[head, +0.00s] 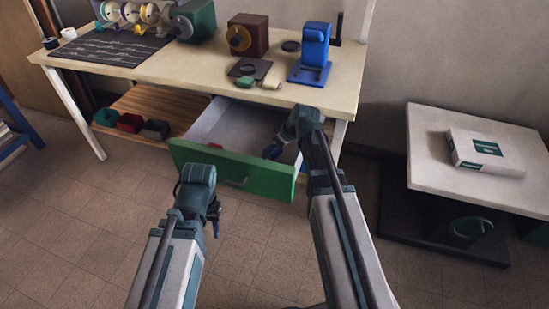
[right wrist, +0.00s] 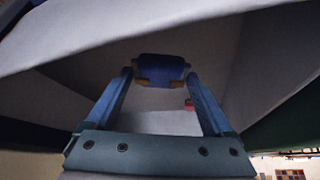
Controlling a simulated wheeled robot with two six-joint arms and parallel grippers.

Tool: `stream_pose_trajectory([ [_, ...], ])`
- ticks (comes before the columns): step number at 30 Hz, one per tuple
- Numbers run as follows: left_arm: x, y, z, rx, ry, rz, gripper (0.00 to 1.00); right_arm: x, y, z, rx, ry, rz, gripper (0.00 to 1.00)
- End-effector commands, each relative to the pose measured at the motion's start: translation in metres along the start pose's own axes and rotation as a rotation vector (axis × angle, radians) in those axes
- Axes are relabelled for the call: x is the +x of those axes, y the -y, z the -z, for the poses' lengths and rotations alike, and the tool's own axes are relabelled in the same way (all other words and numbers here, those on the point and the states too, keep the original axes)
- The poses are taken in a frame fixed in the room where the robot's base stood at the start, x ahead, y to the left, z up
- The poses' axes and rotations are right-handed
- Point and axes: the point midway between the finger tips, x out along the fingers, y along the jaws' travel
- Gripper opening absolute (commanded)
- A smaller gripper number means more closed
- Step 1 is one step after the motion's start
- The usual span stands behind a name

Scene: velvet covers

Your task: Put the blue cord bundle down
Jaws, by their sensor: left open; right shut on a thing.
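The blue cord bundle (right wrist: 162,67) is between the two fingertips of my right gripper (right wrist: 160,80), which is shut on it. In the head view, the right gripper (head: 285,145) reaches into the open drawer (head: 215,172), and the blue bundle (head: 272,151) shows at its tip. The drawer's grey walls surround the bundle in the right wrist view; whether it touches the drawer floor I cannot tell. My left gripper (head: 215,213) is open and empty, in front of the drawer's green front and apart from it.
The workbench (head: 200,77) holds a dark mat (head: 105,48), spools, a green box (head: 196,22), a brown box (head: 248,36) and a blue stand (head: 314,52). Coloured bundles lie on the lower shelf (head: 165,103). A white side table (head: 430,145) with a box stands right.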

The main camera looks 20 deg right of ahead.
Motion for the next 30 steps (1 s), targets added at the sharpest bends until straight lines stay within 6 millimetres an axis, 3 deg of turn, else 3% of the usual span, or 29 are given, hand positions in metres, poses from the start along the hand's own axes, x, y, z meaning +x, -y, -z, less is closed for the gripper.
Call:
stream_pose_trajectory([
  [9,0.037,-0.004,0.002,0.000,0.000,0.000,0.47,0.032,0.000,-0.018,0.000,0.000,0.000,0.34],
  [22,0.040,-0.004,0.002,0.000,0.000,0.000,0.47,0.035,0.000,-0.020,0.000,0.000,0.000,0.34],
  [23,0.039,-0.004,0.002,0.000,0.000,0.000,0.47,0.034,0.000,-0.020,0.000,0.000,0.000,0.88],
  [25,0.038,-0.004,0.002,0.000,0.000,0.000,0.47,0.033,0.000,-0.019,0.000,0.000,0.000,1.00],
  [30,0.038,-0.004,0.002,0.000,0.000,0.000,0.47,0.033,0.000,-0.019,0.000,0.000,0.000,1.00],
])
